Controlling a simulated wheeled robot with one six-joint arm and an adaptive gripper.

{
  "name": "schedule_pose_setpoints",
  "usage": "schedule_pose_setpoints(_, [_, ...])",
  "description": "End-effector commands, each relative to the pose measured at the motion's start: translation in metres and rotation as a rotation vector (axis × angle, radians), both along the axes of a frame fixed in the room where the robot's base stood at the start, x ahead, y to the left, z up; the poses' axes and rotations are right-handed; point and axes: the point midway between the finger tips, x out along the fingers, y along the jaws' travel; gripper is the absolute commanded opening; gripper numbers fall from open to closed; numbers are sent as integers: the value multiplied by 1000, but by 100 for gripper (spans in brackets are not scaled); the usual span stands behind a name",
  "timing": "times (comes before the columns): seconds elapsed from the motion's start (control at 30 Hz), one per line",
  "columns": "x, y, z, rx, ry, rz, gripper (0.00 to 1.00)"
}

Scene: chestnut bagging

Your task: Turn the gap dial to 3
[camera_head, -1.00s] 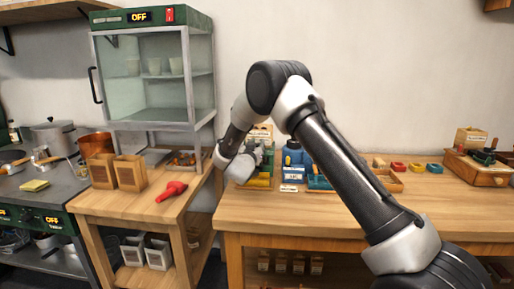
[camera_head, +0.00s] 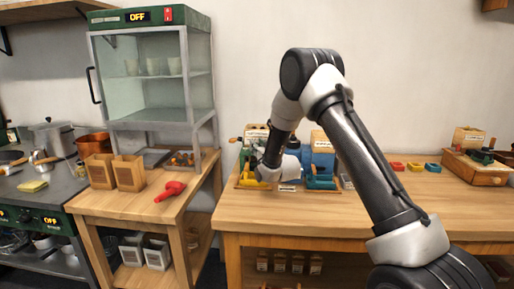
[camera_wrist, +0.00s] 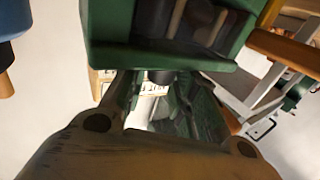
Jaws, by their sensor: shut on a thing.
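A green roller machine (camera_wrist: 160,55) fills the upper wrist view, with dark rollers in its top opening. Below it, a small pale plate with dark markings (camera_wrist: 151,89) shows partly. In the head view my gripper (camera_head: 266,175) is low in front of this machine, at the left end of the long wooden bench, and covers much of it. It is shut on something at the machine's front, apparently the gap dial. The dial's face and setting are hidden. A yellow part (camera_head: 250,184) of the machine shows left of my gripper.
Blue and green devices (camera_head: 320,165) stand close on the right of my gripper. Red, yellow and blue small boxes (camera_head: 415,167) lie farther right. A red-handled tool (camera_head: 170,190) and two wooden bins (camera_head: 130,173) are on the left table. The front of the bench (camera_head: 310,212) is clear.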

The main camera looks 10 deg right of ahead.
Motion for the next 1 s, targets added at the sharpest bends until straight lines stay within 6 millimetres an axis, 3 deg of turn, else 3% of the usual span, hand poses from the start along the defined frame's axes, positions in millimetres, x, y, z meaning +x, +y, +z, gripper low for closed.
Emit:
schedule_pose_setpoints(0.3, [1,-2,0,-1,0,110,4])
schedule_pose_setpoints(0.8, [1,-1,1,0,-2,129,4])
schedule_pose_setpoints(0.83, [1,-1,1,0,-2,129,34])
schedule_pose_setpoints(0.93, [1,-1,1,0,-2,129,50])
schedule_pose_setpoints(1.0, [1,-1,0,0,-2,129,50])
